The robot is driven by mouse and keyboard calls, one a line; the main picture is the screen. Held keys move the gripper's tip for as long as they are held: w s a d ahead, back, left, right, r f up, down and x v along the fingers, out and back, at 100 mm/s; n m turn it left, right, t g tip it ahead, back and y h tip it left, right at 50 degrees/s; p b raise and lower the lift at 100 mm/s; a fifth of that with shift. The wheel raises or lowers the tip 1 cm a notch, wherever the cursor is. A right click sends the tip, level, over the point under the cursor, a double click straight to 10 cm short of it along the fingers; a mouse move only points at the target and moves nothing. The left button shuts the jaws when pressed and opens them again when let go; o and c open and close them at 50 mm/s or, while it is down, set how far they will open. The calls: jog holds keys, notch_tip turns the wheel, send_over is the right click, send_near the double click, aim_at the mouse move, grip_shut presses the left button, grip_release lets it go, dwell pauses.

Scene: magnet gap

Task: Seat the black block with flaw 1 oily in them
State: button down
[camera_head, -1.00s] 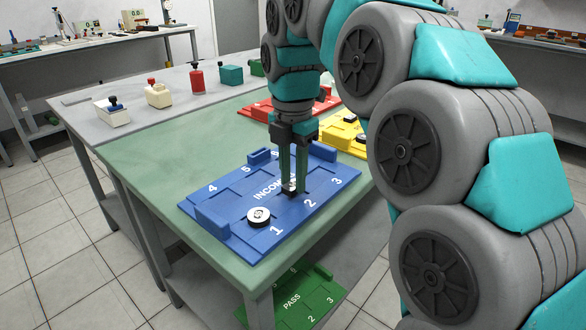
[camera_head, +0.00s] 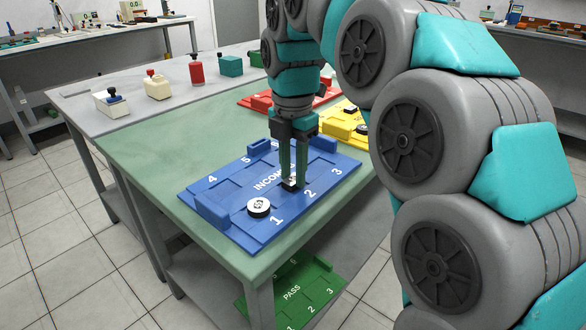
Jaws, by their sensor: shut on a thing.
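A small black block (camera_head: 289,185) with a pale patch on top is between the fingertips of my gripper (camera_head: 291,179). My gripper points straight down and is shut on the block. The block is at the middle of the blue tray (camera_head: 240,236), near the number 2. I cannot tell whether it touches the tray. The fingers hide part of it, and no flaw marking on it is legible. A round black-and-white disc (camera_head: 258,207) lies on the tray near the number 1, left of my gripper and apart from it.
A yellow tray (camera_head: 345,128) and a red tray (camera_head: 262,101) lie behind on the green table (camera_head: 150,150). A green PASS tray (camera_head: 290,292) is on a lower level. Several bottles and containers, one a red bottle (camera_head: 197,72), stand on the grey bench behind.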

jog(key=shift+f, duration=0.1)
jog(key=c, duration=0.5)
grip_release()
jog(key=c, duration=0.6)
jog(key=shift+o, duration=0.2)
jog(key=shift+r+p, duration=0.8)
jog(key=shift+r, duration=1.45)
jog(key=shift+o, duration=0.3)
